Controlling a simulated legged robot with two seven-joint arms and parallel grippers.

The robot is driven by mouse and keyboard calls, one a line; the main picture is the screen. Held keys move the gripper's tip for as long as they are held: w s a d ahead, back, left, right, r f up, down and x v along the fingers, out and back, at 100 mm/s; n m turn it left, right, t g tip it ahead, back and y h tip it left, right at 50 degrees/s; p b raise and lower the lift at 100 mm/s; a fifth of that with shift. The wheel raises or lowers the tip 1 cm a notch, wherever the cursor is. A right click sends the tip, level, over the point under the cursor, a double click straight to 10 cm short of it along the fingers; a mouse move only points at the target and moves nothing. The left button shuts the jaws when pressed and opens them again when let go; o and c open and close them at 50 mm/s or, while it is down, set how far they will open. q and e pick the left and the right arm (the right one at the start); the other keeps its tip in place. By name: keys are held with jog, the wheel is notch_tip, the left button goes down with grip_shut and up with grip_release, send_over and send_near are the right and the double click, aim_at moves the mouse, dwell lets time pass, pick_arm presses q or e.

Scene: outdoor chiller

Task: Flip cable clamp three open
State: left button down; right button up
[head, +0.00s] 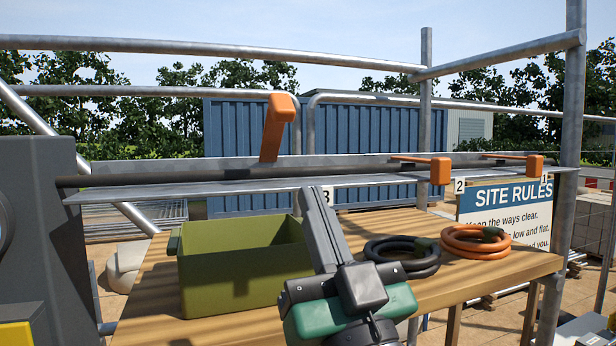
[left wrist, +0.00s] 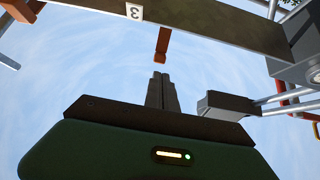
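Cable clamp three (head: 272,135) is an orange lever standing up from the rail, leaning slightly right, with a thick end at its top. The number 3 label (head: 327,194) is on the shelf edge below and to its right, partly hidden by my gripper. Clamp two (head: 440,171) and clamp one (head: 534,160) lie about level across the dark cable (head: 225,174). My left gripper (head: 313,192) points up in front of the shelf, below and right of clamp three. Its fingers (left wrist: 161,90) are together and empty in the left wrist view, apart from the orange lever (left wrist: 162,45). My right gripper is not in view.
A green open bin (head: 240,278) stands on the wooden bench behind my gripper. A black cable coil (head: 405,262) and an orange coil (head: 475,243) lie to its right. A grey cabinet (head: 45,220) is at the left. Metal railings frame the bench.

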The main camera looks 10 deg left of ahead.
pick_arm(q)
jog(key=p, duration=0.7)
send_near(284, 105)
jog(key=w, duration=0.1)
jog(key=w+a+r, duration=0.2)
jog(key=shift+w, duration=0.2)
jog(key=shift+w+a+r, duration=0.25)
jog(key=shift+w+a, duration=0.05)
jog(key=shift+w, duration=0.1)
jog(key=shift+a, duration=0.1)
jog(key=r, duration=0.1)
jog(key=w+a+r+p, duration=0.1)
jog(key=r, duration=0.1)
jog(key=w+r, duration=0.1)
jog(key=shift+w+a+r, duration=0.15)
jog(key=shift+a+r, duration=0.1)
jog(key=shift+r, duration=0.15)
jog(key=shift+s+d+r, duration=0.15)
jog(key=shift+s, duration=0.1)
jog(key=shift+w, duration=0.1)
jog(key=shift+w, duration=0.1)
jog(key=shift+f, duration=0.2)
